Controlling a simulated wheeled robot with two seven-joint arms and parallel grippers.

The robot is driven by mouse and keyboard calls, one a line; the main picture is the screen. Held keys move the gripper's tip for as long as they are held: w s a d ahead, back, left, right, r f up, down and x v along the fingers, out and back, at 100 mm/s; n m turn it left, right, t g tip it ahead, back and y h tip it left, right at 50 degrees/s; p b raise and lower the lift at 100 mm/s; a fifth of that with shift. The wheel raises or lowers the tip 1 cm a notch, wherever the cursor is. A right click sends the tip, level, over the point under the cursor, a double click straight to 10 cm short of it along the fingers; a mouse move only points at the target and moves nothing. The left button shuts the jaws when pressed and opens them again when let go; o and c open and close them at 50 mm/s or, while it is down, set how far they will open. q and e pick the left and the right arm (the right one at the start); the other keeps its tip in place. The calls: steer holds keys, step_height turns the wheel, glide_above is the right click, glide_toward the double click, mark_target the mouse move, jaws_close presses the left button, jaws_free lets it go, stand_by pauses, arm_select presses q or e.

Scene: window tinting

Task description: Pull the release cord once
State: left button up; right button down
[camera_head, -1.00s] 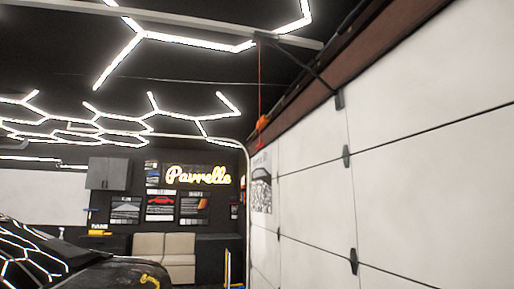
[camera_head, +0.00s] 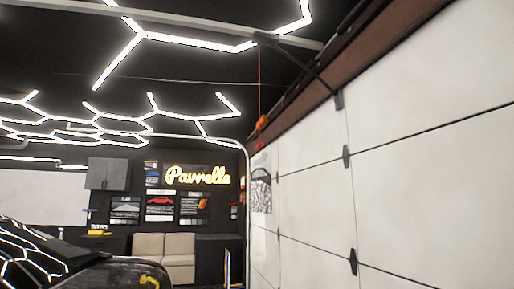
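The red release cord (camera_head: 259,85) hangs from the opener rail (camera_head: 215,22) under the dark ceiling, close to the top of the white garage door (camera_head: 420,170). An orange-red handle (camera_head: 262,123) is at its lower end. The cord hangs straight down and nothing touches it. Neither of my grippers is in view.
The white panelled door fills the right side. A dark car (camera_head: 85,268) stands at the lower left, with a beige sofa (camera_head: 164,248) and a grey wall cabinet (camera_head: 108,173) behind. Hexagonal ceiling lights hang overhead. The air around the cord handle looks clear.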

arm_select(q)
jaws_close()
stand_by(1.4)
